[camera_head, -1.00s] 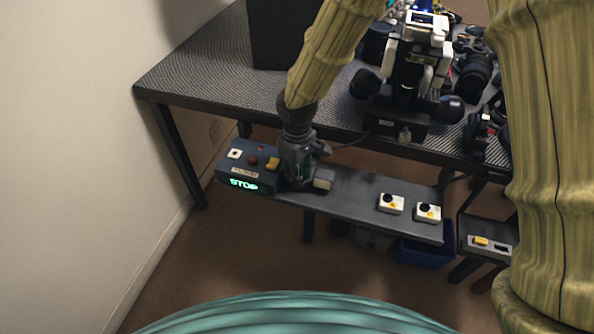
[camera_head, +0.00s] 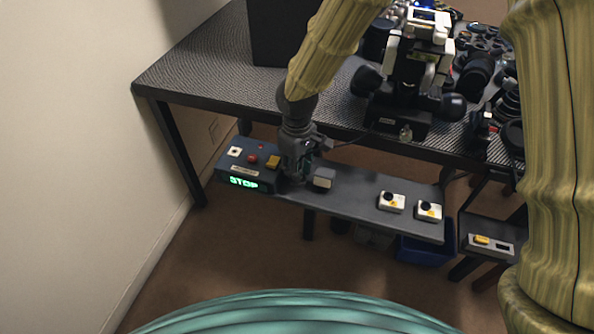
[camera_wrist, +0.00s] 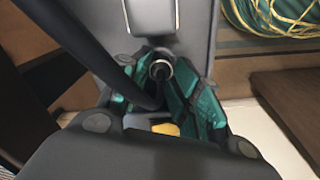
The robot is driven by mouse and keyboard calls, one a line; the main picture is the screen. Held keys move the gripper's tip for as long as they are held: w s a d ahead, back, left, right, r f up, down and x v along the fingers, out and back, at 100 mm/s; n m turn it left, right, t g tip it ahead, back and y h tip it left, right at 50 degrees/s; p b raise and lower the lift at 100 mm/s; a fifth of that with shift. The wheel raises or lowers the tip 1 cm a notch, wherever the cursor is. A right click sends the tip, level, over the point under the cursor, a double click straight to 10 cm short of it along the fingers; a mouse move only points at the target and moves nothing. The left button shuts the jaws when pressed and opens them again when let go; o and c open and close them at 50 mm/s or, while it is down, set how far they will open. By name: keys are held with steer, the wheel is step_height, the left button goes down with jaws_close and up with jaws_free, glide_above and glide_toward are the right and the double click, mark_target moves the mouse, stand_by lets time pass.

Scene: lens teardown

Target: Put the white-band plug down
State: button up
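In the wrist view a dark plug with a pale ring (camera_wrist: 160,69) sits between my two teal finger pads, with a thick black cable (camera_wrist: 75,45) running to it from the upper left. I take it as the white-band plug; the band itself is not clear. My gripper (camera_wrist: 165,88) has its fingers close on both sides of the plug. In the head view my gripper (camera_head: 297,178) points down at the narrow grey bench (camera_head: 350,200), between the STOP box (camera_head: 228,170) and a small pale-fronted block (camera_head: 323,178). The plug is not distinguishable there.
A textured table (camera_head: 200,75) with optical gear is behind. A blue bin (camera_head: 425,252) is below; a low stand (camera_head: 478,225) is at right.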

step_height(320, 180, up, 11)
steer(key=p, duration=0.1)
steer(key=shift+r, duration=0.15)
stand_by(0.6)
